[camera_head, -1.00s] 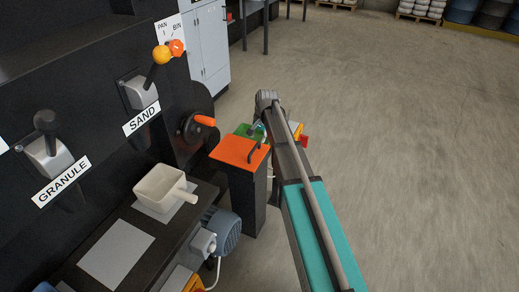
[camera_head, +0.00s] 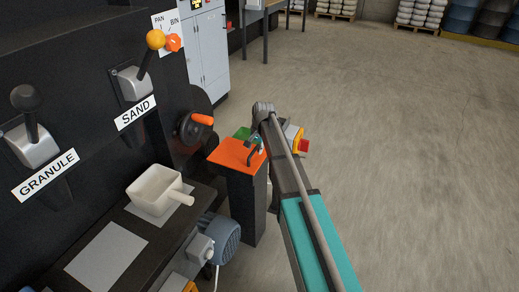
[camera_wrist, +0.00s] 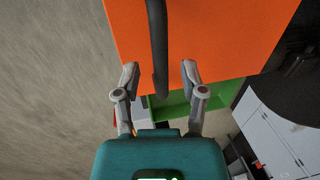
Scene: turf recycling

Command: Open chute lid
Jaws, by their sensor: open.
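The chute lid (camera_head: 232,153) is a flat orange plate on top of a dark upright chute (camera_head: 246,205). It lies flat, with a black bar handle (camera_head: 250,156) near its right side. In the wrist view the orange lid (camera_wrist: 230,35) fills the upper part, and the handle (camera_wrist: 158,45) runs down the middle. My gripper (camera_wrist: 160,72) is open, with one finger on each side of the handle. The fingers look apart from it. In the head view my gripper (camera_head: 258,143) is small and partly hidden at the lid's right edge.
A green part (camera_head: 242,133) lies just behind the lid. A blue-grey motor (camera_head: 224,236) sits low beside the chute. Open floor (camera_head: 400,150) lies right.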

